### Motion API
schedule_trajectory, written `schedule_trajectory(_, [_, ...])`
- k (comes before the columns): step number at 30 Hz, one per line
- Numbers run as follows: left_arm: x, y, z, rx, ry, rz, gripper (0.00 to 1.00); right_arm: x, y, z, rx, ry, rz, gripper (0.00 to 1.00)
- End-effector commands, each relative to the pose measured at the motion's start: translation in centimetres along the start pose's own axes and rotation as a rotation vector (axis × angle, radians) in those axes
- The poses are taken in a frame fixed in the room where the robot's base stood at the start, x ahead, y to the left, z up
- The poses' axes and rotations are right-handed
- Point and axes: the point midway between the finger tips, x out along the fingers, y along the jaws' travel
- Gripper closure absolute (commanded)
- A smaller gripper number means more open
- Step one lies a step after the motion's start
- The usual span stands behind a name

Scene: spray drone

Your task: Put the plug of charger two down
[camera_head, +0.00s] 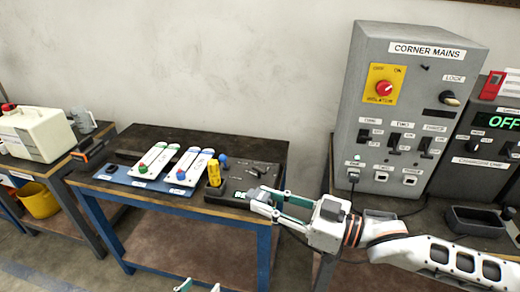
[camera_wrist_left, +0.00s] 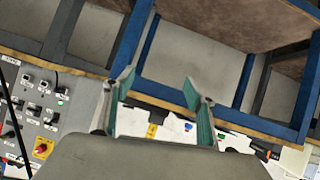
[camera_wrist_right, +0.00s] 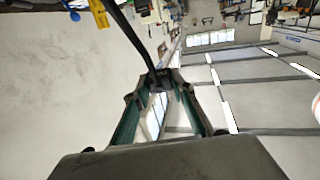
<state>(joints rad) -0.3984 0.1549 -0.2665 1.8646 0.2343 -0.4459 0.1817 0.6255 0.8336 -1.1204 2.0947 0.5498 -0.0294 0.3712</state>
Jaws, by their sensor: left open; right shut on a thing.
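A black plug (camera_wrist_right: 159,79) with a thick black cable (camera_wrist_right: 135,40) shows in the right wrist view. My right gripper (camera_head: 257,197) is shut on this plug; it also shows in the right wrist view (camera_wrist_right: 157,92). In the head view this gripper is over the right front edge of the blue table (camera_head: 262,228), beside a dark holder (camera_head: 226,198). The plug is not clear there. My left gripper (camera_head: 197,287) is open and empty at the bottom of the head view; its two fingers show apart in the left wrist view (camera_wrist_left: 159,90).
The grey CORNER MAINS panel (camera_head: 450,62) stands at the right, with a plug in its leftmost socket (camera_head: 354,172). A yellow tool (camera_head: 214,174) stands in the holder. A dark tray (camera_head: 472,217) sits on the right bench.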

Motion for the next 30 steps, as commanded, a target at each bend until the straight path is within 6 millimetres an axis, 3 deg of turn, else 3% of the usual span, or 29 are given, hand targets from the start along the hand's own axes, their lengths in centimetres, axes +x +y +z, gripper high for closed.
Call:
schedule_trajectory(1, [1.4, 0.6, -2.4, -0.033, 0.025, 0.027, 0.44, 0.0, 0.0, 0.0, 0.000, 0.000, 0.000, 1.00])
schedule_trajectory(6, [4.9, 3.0, -9.1, -0.167, 0.070, 0.126, 0.44, 0.0, 0.0, 0.0, 0.000, 0.001, 0.000, 1.00])
schedule_trajectory(15, [8.5, 7.3, -21.1, -0.355, 0.098, 0.307, 0.44, 0.0, 0.0, 0.0, 0.000, 0.001, 0.000, 1.00])
schedule_trajectory(24, [9.2, 11.7, -32.7, -0.496, 0.060, 0.473, 0.44, 0.0, 0.0, 0.0, 0.000, 0.001, 0.000, 1.00])
schedule_trajectory(30, [8.3, 15.6, -38.9, -0.544, -0.025, 0.567, 0.44, 0.0, 0.0, 0.0, 0.000, 0.001, 0.000, 1.00])
